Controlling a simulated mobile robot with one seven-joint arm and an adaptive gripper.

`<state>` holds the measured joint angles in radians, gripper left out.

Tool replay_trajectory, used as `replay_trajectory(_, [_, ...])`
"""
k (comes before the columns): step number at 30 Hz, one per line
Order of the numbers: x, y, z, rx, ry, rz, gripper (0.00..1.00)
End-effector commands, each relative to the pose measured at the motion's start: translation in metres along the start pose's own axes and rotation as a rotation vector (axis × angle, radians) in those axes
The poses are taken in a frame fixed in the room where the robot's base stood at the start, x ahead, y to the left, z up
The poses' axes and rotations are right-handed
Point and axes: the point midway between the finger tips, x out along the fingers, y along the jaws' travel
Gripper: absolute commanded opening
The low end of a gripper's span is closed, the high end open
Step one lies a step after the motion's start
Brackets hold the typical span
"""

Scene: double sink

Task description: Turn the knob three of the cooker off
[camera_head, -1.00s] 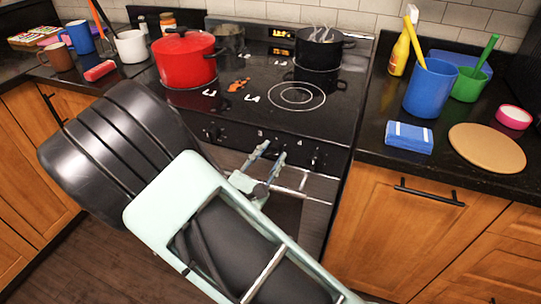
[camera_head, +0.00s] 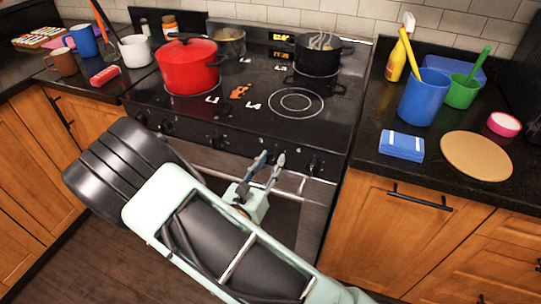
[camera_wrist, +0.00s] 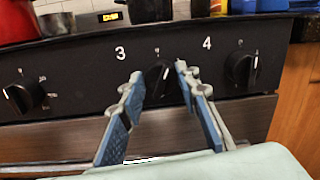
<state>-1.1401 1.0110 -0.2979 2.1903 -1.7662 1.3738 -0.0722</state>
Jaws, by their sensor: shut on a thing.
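The cooker's front panel (camera_wrist: 80,72) fills the upper wrist view, with white numbers 3 and 4 on it. Knob three (camera_wrist: 157,84) is a black dial just right of the number 3, with a pale mark near its upper right. My gripper (camera_wrist: 158,72) has its two blue-grey fingers on either side of this knob, closed on it. The fingers hide parts of its sides. In the head view my gripper (camera_head: 269,157) is at the cooker's (camera_head: 260,118) front panel, and the held knob is hard to make out there.
Knob four (camera_wrist: 240,68) sits close right of my fingers, and another knob (camera_wrist: 22,97) is farther left. A red pot (camera_head: 188,66) and a steaming black pot (camera_head: 317,56) stand on the hob. An oven handle bar (camera_head: 306,184) runs below the panel.

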Motion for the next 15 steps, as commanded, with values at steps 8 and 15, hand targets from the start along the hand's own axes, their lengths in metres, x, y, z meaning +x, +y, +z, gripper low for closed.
replay_trajectory(8, [-0.0002,0.0001,0.0022,-0.229,-0.015,0.008,0.06])
replay_trajectory(15, [-0.0001,0.0006,0.0007,-0.364,-0.025,0.012,0.06])
